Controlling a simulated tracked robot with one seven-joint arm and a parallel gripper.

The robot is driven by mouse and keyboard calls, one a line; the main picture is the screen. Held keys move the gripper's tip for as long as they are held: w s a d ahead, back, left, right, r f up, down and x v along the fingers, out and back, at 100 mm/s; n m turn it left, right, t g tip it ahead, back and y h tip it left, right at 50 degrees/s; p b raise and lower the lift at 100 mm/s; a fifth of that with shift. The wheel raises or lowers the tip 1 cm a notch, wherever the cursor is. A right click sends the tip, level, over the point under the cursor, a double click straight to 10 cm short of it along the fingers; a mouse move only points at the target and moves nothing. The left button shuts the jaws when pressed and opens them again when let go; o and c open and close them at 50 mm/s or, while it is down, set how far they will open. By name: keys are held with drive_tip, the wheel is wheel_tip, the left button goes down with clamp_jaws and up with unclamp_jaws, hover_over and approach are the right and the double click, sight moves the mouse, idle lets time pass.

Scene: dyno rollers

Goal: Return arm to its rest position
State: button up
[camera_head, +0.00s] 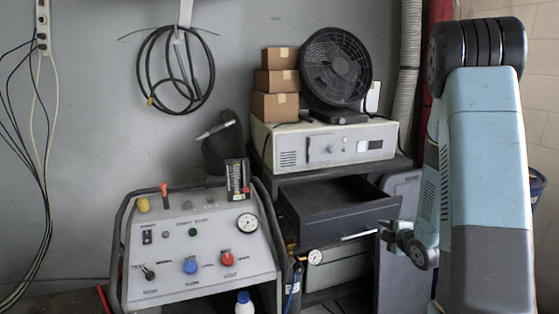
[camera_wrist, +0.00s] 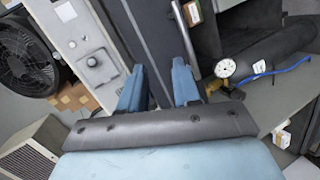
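My arm (camera_head: 485,150) fills the right side of the head view, pale blue and grey with a dark ribbed joint at the top. A small grey-blue part of it shows at its left, near the open drawer. My gripper (camera_wrist: 159,72) shows in the wrist view as two blue fingers spread apart, with nothing held between them. It hangs in front of a dark cabinet surface, with a shiny metal bar (camera_wrist: 184,32) just beyond the right finger. I cannot tell the exact gap to them.
A dark drawer (camera_head: 335,205) stands open under a white instrument box (camera_head: 325,145). A black fan (camera_head: 336,66) and cardboard boxes (camera_head: 276,82) stand on top. A control console (camera_head: 200,255) with knobs stands front left. A white bottle (camera_head: 244,303) is at the bottom edge.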

drive_tip(key=s+a+r+m+g+h, duration=0.1)
drive_tip(key=s+r+m+g+h, duration=0.15)
drive_tip(key=r+m, duration=0.4)
drive_tip(key=s+a+r+m+g+h, duration=0.1)
drive_tip(key=s+r+m, duration=0.25)
drive_tip(key=r, duration=0.55)
drive_tip(key=s+a+r+m+g, duration=0.2)
drive_tip(key=s+a+r+m, duration=0.2)
drive_tip(key=s, duration=0.8)
drive_tip(key=s+a+r+m+g+y, duration=0.1)
drive_tip(key=s+a+r+m, duration=0.3)
drive_tip(key=s, duration=0.8)
wheel_tip(320, 180, up, 2)
drive_tip(key=shift+g, duration=0.65)
